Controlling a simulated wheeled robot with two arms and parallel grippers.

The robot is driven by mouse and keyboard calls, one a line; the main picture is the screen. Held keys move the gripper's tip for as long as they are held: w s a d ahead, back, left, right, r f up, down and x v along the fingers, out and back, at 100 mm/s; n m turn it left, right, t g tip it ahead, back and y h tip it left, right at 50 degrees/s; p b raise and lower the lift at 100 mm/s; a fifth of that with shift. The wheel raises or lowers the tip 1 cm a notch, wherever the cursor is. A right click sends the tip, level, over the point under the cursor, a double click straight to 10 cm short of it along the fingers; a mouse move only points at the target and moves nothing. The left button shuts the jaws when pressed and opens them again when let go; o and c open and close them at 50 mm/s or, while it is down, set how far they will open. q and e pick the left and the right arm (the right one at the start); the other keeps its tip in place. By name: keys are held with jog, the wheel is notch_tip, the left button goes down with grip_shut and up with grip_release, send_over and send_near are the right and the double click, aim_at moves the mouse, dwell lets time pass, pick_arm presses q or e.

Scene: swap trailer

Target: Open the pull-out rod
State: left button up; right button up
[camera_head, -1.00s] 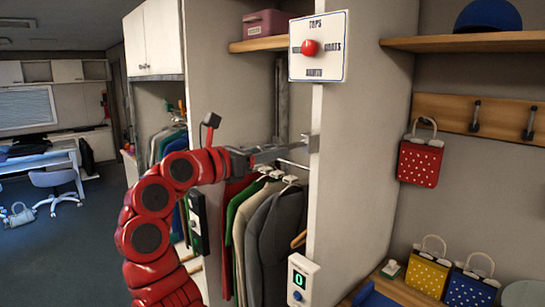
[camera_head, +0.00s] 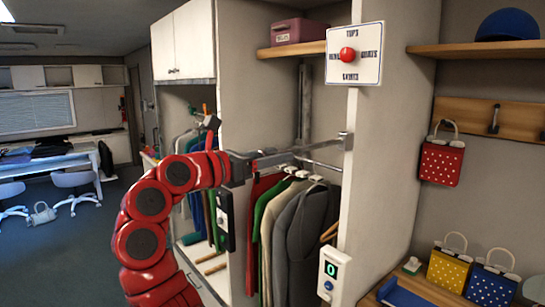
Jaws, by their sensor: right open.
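A grey metal rod (camera_head: 325,145) shows in the wardrobe opening, ending at a bracket on the white side panel. Below it, a thin silver rail (camera_head: 320,164) sits above several hangers with clothes (camera_head: 290,225). My right gripper (camera_head: 285,157), on the red arm, is open in front of the wardrobe. Its fingers point right and lie in line with the grey rod. I cannot tell whether they touch it. The rod's near end is hard to separate from the fingers. My left gripper is not in view.
A sign with a red knob (camera_head: 347,54) is above the rod. A white box with a green digit (camera_head: 332,275) is on the panel below. A shelf with a pink box (camera_head: 299,31) is above. Bags (camera_head: 448,268) stand at the right.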

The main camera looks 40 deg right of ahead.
jog(key=shift+o, duration=0.8)
jog(key=shift+a, duration=0.25)
jog(key=shift+d, duration=0.1)
jog(key=s+a+b, duration=0.1)
jog(key=a+b, duration=0.3)
jog(key=a, duration=1.3)
jog(key=shift+s+a+b, duration=0.2)
jog(key=shift+b, duration=0.1)
